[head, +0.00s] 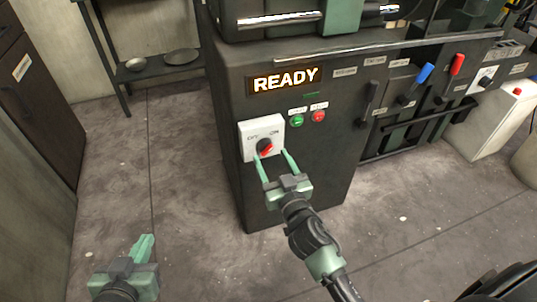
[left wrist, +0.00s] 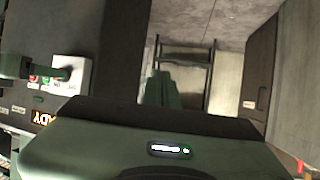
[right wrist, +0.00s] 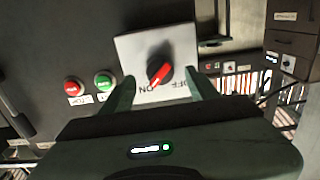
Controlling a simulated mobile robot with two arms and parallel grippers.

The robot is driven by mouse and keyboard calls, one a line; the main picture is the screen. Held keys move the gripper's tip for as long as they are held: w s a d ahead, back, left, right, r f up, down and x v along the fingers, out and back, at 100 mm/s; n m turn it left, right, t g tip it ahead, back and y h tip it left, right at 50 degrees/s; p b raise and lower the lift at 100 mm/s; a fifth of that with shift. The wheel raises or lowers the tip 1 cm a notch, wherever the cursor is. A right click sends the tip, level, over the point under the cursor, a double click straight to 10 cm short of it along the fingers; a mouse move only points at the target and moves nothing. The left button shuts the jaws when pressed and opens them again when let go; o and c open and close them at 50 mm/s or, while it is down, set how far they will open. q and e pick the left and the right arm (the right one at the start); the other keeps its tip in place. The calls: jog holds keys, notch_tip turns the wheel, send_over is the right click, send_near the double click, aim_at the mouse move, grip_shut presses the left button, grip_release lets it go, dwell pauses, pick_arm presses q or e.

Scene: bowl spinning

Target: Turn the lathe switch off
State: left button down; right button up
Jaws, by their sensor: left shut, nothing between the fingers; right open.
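The lathe switch is a black knob with a red handle (head: 266,149) on a white plate (head: 254,130) marked OFF at left and ON at right. In the right wrist view the red handle (right wrist: 160,74) slants, its lower left end by the ON label; the labels appear upside down. My right gripper (head: 272,154) is open, its fingers either side of the knob and apart from it in the right wrist view; contact with the plate cannot be told. My left gripper (head: 147,238) is shut and empty, low at the left over the floor.
Above the switch are a lit READY display (head: 285,79), a green button (head: 298,119) and a red button (head: 318,116). Blue (head: 424,73) and red (head: 457,64) levers stand to the right. A dark rack (head: 160,68) stands behind at left. Floor left of the lathe is clear.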

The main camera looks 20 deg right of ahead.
aim_at(268, 152)
pick_arm(q)
jog(key=shift+w+d+r+t, duration=0.2)
jog(key=shift+w+r+t, duration=0.15)
jog(key=shift+r, duration=0.15)
pick_arm(e)
jog(key=shift+w, duration=1.7)
grip_shut()
